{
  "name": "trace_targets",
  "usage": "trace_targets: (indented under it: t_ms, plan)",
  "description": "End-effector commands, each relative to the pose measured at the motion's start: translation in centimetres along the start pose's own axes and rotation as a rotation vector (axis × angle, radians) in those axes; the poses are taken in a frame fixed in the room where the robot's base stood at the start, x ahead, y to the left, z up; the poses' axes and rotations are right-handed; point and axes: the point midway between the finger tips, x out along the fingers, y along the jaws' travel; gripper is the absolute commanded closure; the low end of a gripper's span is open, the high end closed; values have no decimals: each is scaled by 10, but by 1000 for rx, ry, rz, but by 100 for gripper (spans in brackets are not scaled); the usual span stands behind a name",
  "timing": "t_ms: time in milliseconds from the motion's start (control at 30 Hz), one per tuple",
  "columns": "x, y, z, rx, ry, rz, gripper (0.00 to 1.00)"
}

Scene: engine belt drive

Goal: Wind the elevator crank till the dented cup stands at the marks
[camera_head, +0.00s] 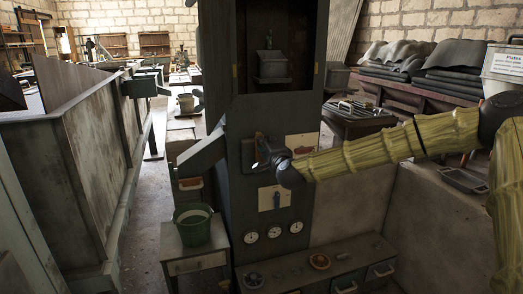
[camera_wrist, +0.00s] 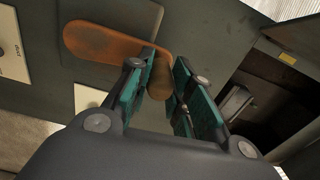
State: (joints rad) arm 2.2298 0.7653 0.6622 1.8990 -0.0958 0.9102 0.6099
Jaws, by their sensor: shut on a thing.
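The elevator crank shows in the wrist view as an orange-brown arm (camera_wrist: 105,42) with a dark brown knob (camera_wrist: 161,78). My gripper (camera_wrist: 165,85) is shut on this knob, one teal-padded finger on each side. In the head view my gripper (camera_head: 262,152) is at the dark front of the elevator casing (camera_head: 240,130), and my wrist hides most of the crank. A grey metal cup (camera_head: 273,66) stands in the tall opening above. I cannot make out a dent.
A lever plate (camera_head: 274,196) and several gauges (camera_head: 273,231) are below my gripper. A chute (camera_head: 203,152) slopes left above a green bucket (camera_head: 193,227) on a small table (camera_head: 190,263). A drawer bench (camera_head: 340,250) runs along the front.

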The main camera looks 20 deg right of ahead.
Motion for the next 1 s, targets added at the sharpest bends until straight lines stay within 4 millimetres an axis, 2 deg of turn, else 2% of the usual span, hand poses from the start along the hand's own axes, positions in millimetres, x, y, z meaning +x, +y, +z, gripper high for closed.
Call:
trace_targets:
  t_ms: [200, 633, 667, 767, 800, 1000]
  plan:
    - [0, 1, -7, 46, 5, 0, 100]
    - [0, 1, -7, 54, 5, 0, 100]
    - [0, 1, -7, 54, 5, 0, 77]
    - [0, 1, -7, 54, 4, 1, 59]
    - [1, 1, -6, 54, 3, 1, 56]
    - [1, 0, -4, 53, 0, 1, 56]
